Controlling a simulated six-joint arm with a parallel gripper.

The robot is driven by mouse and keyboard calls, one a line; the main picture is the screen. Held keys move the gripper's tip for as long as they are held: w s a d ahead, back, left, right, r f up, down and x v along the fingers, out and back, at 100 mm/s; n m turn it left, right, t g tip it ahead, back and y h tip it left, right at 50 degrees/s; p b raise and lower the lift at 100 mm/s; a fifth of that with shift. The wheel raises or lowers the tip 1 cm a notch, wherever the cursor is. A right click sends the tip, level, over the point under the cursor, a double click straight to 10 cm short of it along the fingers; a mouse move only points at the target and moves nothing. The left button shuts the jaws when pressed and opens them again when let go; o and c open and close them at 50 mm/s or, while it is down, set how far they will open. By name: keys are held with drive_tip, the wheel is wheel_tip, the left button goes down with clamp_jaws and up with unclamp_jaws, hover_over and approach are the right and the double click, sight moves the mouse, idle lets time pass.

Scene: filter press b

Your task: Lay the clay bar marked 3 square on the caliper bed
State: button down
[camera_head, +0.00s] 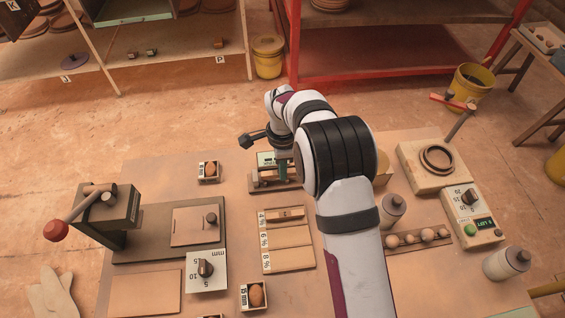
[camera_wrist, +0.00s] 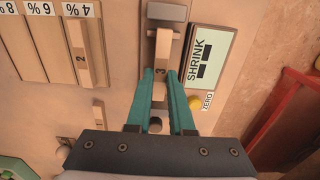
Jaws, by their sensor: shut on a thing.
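The clay bar marked 3 (camera_wrist: 161,48) is pale tan and lies between the teal fingers of my gripper (camera_wrist: 161,74) in the wrist view. My gripper is shut on it, and its fingers cover part of the bar. The bar lies over the caliper (camera_wrist: 167,12), roughly in line with it; whether it touches the bed I cannot tell. In the head view the caliper (camera_head: 262,181) stands beyond the strip tray, partly hidden by my arm, and my gripper (camera_head: 283,178) reaches down at it. The caliper's display (camera_wrist: 208,57) reads SHRINK with dark blocks below.
A tray (camera_head: 288,259) marked 4 %, 6 % and 8 % holds a bar marked 2 (camera_wrist: 81,55) in its 4 % row. A smaller bar (camera_wrist: 98,115) lies nearby. A yellow ZERO button (camera_wrist: 195,103) sits beside the display. A lever press (camera_head: 115,215) stands at left.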

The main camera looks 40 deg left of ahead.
drive_tip(key=shift+f, duration=0.15)
idle(0.5)
drive_tip(key=c, duration=0.7)
unclamp_jaws()
